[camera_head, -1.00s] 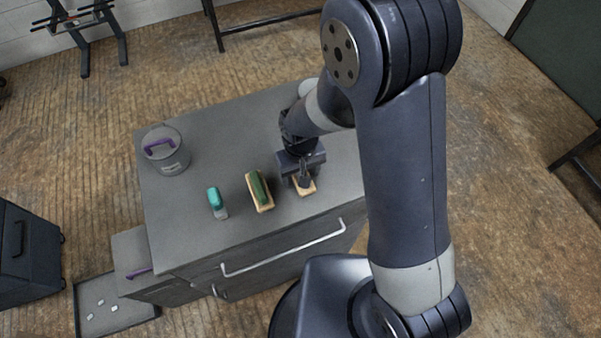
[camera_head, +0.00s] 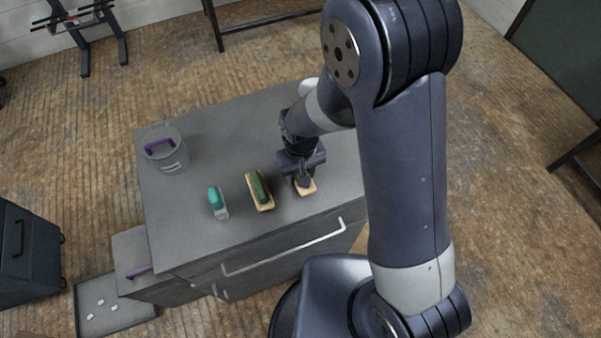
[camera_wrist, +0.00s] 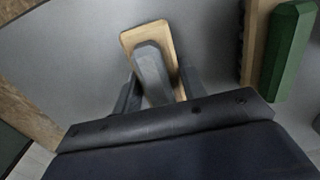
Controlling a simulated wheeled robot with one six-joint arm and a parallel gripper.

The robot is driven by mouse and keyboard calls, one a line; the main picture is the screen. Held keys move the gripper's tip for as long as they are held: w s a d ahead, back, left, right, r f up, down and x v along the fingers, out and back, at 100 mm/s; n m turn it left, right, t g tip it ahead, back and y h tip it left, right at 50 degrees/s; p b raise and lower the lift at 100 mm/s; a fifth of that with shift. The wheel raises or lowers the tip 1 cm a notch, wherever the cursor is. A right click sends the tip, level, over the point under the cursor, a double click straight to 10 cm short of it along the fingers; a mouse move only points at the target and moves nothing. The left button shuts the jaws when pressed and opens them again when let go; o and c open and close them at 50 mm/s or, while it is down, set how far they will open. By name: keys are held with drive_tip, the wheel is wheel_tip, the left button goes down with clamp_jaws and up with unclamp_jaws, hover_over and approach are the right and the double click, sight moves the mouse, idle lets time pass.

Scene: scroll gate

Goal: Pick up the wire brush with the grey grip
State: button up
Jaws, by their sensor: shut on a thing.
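The wire brush with the grey grip (camera_wrist: 149,66) has a light wooden base and lies on the grey cabinet top. In the head view its wooden base (camera_head: 308,189) shows just in front of my gripper (camera_head: 301,180). In the wrist view my gripper (camera_wrist: 157,88) has a finger on each side of the grey grip and is shut on it. The brush looks still at the level of the top; I cannot tell whether it is lifted. The near end of the brush is hidden by my gripper.
A brush with a green grip (camera_head: 259,189) lies close to the left. A teal-gripped brush (camera_head: 217,202) lies further left. A grey lidded pot with a purple handle (camera_head: 165,150) stands at the back left. The cabinet top (camera_head: 230,130) is clear behind the brushes.

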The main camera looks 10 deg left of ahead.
drive_tip(key=shift+r, duration=0.15)
wheel_tip(320, 180, up, 10)
drive_tip(key=shift+f+b, duration=0.1)
drive_tip(key=shift+b, duration=0.6)
drive_tip(key=o, duration=0.5)
drive_tip(key=c, duration=0.3)
drive_tip(key=shift+s, duration=0.1)
